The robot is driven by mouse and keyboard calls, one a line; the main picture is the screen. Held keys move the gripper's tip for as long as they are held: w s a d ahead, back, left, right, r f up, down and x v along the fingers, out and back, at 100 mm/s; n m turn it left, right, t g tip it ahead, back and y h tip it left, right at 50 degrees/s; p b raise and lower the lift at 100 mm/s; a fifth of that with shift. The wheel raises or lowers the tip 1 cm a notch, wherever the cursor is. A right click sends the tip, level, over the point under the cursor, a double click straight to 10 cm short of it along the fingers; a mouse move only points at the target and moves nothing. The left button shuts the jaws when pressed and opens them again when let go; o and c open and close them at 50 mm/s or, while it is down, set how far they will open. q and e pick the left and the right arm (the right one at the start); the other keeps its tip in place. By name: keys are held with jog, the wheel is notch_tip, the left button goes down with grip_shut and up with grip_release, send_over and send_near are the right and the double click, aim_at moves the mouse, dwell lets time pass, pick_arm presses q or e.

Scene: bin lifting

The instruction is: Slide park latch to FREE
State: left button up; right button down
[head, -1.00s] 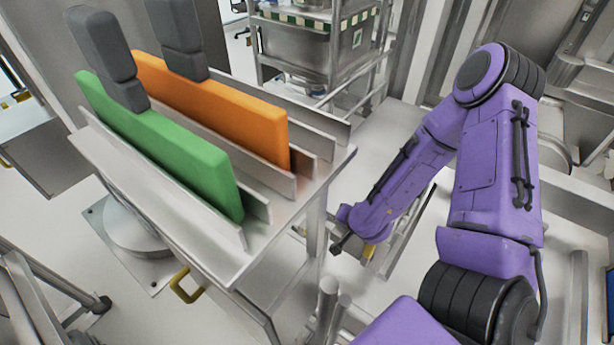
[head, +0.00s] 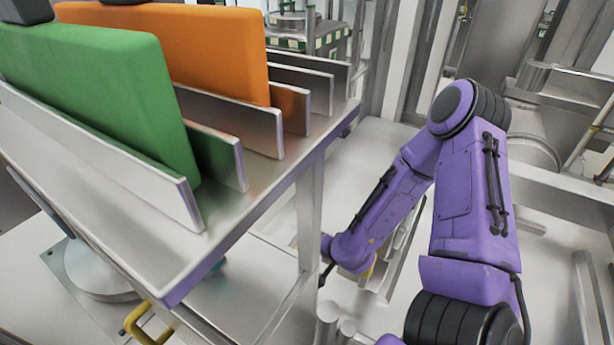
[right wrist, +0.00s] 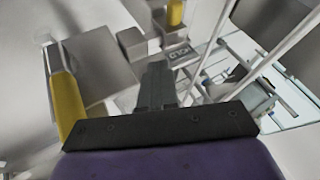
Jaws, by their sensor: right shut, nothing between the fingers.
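My right gripper shows as dark fingers (right wrist: 155,85) pointing up the right wrist view; they are shut with nothing between them. In the head view the gripper (head: 325,274) is low beside the rack table's leg, at the end of my purple arm. Ahead of the fingers in the wrist view is a small plate with dark lettering that seems to read HOLD (right wrist: 181,54). A yellow knob (right wrist: 176,13) stands just beyond it, near grey blocks; it may be the park latch, but I cannot tell for certain. My left gripper is out of view.
A metal rack table (head: 245,215) holds a green panel (head: 105,95) and an orange panel (head: 215,50) in upright slots. A yellow handle (head: 137,322) is low at its front; a yellow bar (right wrist: 66,105) is left of the fingers. Pale floor lies behind my right arm.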

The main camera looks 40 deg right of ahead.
pick_arm(q)
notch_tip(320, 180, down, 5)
jog(key=b, duration=0.3)
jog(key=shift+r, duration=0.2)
pick_arm(e)
notch_tip(320, 180, down, 5)
jog(key=shift+r, duration=0.2)
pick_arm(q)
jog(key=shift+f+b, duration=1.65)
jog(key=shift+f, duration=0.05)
pick_arm(e)
jog(key=w+d+f, duration=0.1)
jog(key=w+f, duration=0.7)
jog(key=w, duration=0.1)
jog(key=shift+w, duration=0.25)
jog(key=shift+d, duration=0.15)
